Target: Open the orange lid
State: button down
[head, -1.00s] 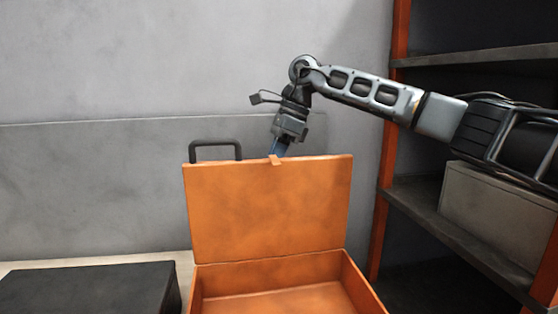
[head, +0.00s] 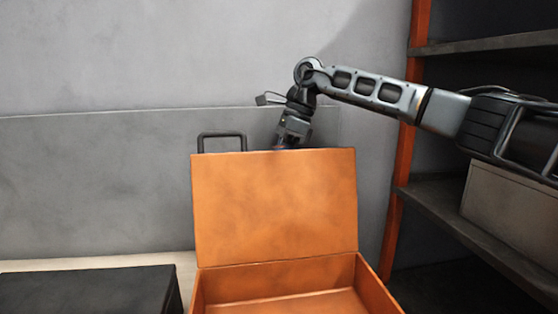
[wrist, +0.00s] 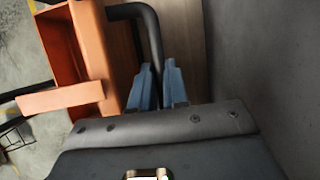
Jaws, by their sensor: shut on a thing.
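The orange lid (head: 275,205) stands upright, swung back from the orange box (head: 300,277), whose inside shows in front of it. My gripper (head: 285,147) is behind the lid's top edge in the head view, with its fingertips hidden. In the wrist view, the blue fingers of my gripper (wrist: 158,85) are close together beside the lid, on its outer side. A dark bent handle (wrist: 149,32) runs down between them, and they are shut on it. A dark handle (head: 222,136) also shows above the lid's top left in the head view.
A black case (head: 85,288) is on the pale bench left of the box. A shelf rack with an orange post (head: 398,200) and a grey box (head: 510,210) stands at the right, close to my arm. A grey wall is behind the lid.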

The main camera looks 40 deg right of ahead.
jog(key=shift+s+d+f, duration=0.1)
jog(key=shift+f, duration=0.3)
jog(key=c, duration=1.1)
grip_release()
jog(key=shift+r, duration=0.15)
jog(key=shift+r, duration=0.25)
jog(key=shift+d+r, duration=0.1)
jog(key=shift+r, duration=0.15)
jog(key=shift+v, duration=3.45)
